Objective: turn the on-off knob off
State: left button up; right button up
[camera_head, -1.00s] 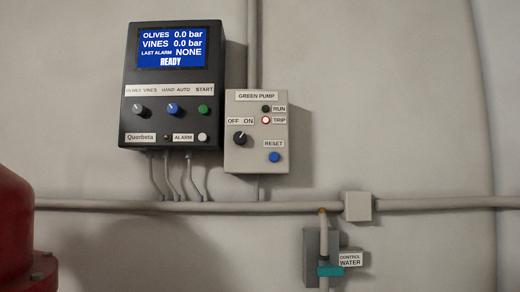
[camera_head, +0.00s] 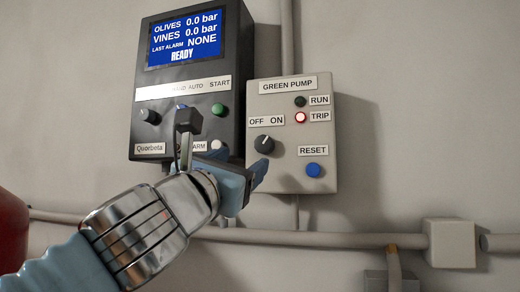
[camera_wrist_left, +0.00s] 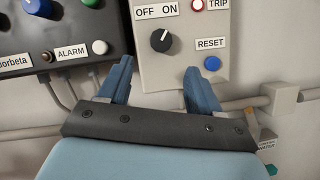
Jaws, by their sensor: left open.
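The on-off knob (camera_head: 264,145) is a round dark knob with a white pointer mark, on the grey GREEN PUMP box (camera_head: 322,150). It also shows in the left wrist view (camera_wrist_left: 161,40), where the mark leans up and right, toward the ON label (camera_wrist_left: 169,9); the OFF label (camera_wrist_left: 147,12) is to its left. My left gripper (camera_head: 240,162) is in front of the panels, just below and left of the knob in the head view. Its two blue fingers are spread and empty in the left wrist view (camera_wrist_left: 170,64), with the knob beyond and above the gap, not between them. My right gripper is not in view.
The TRIP lamp (camera_head: 300,117) glows red and the RUN lamp (camera_head: 300,101) is dark. A blue RESET button (camera_head: 313,170) sits low on the box. The black controller (camera_head: 185,90) is close on the left. A pipe (camera_head: 330,238) runs below.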

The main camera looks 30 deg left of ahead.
aim_at(261, 149)
pick_arm(q)
jog(key=p+x, duration=0.1)
jog(key=x, duration=0.7)
jog(key=shift+w+r+p, duration=0.1)
jog(key=shift+w+p, duration=0.2)
jog(key=shift+w, duration=0.05)
jog(key=shift+c, duration=0.5)
jog(key=c, duration=0.9)
